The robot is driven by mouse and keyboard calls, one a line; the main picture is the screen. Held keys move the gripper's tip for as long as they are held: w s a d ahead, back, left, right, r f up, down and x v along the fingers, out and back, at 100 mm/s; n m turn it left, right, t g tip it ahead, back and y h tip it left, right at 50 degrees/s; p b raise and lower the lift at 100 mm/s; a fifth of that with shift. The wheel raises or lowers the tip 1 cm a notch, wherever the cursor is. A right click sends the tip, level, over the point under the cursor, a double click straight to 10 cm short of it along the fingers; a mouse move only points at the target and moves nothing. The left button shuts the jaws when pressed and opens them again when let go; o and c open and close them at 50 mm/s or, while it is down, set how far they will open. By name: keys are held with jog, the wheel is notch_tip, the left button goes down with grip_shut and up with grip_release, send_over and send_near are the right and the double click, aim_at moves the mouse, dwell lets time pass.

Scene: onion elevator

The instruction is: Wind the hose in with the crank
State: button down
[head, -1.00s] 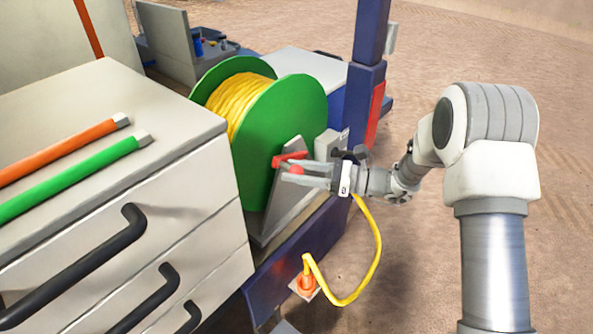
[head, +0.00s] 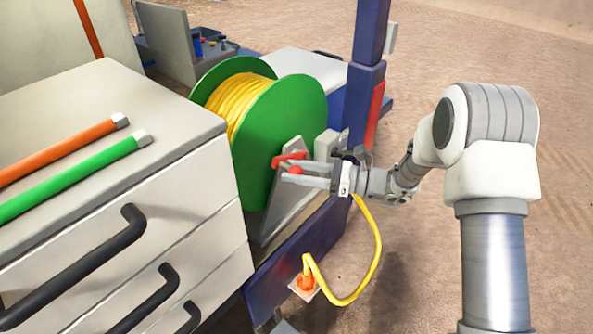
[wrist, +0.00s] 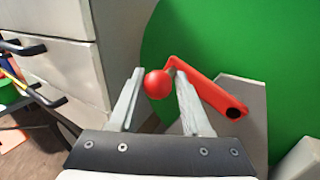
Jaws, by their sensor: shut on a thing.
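The green reel (head: 285,130) holds the wound yellow hose (head: 243,100) and stands on the blue frame beside the drawer cabinet. A loose length of yellow hose (head: 375,255) hangs below my gripper in a loop and ends at an orange fitting (head: 307,283). The red crank (head: 289,158) is on the reel's near side; its arm also shows in the wrist view (wrist: 205,88). My gripper (head: 303,174) is shut on the crank's round red knob (wrist: 158,84), which lies between the two fingers.
A drawer cabinet (head: 100,95) with black handles stands close on the left, with an orange bar (head: 60,150) and a green bar (head: 70,180) on top. A blue post (head: 368,60) rises behind the reel. Open brown ground lies to the right.

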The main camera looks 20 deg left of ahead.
jog(key=shift+s+r, duration=0.2)
jog(key=shift+r, duration=0.05)
jog(key=shift+w+d+r+m+y+p, duration=0.1)
jog(key=shift+w+r+m+y+p, duration=0.4)
jog(key=shift+r+m, duration=0.4)
jog(key=w+d+r+m+t+y+p, duration=0.2)
jog(key=w+m, duration=0.6)
jog(key=m, duration=0.6)
jog(key=shift+d+r+t+y+p, duration=0.15)
jog(key=shift+r+t+y+p, duration=0.3)
jog(key=shift+r+t+y, duration=1)
jog(key=shift+w+f+t, duration=0.1)
jog(key=shift+f+t, duration=0.15)
jog(key=shift+f, duration=0.15)
jog(key=c, duration=0.5)
grip_release()
jog(key=shift+o, duration=0.2)
jog(key=shift+f, duration=0.15)
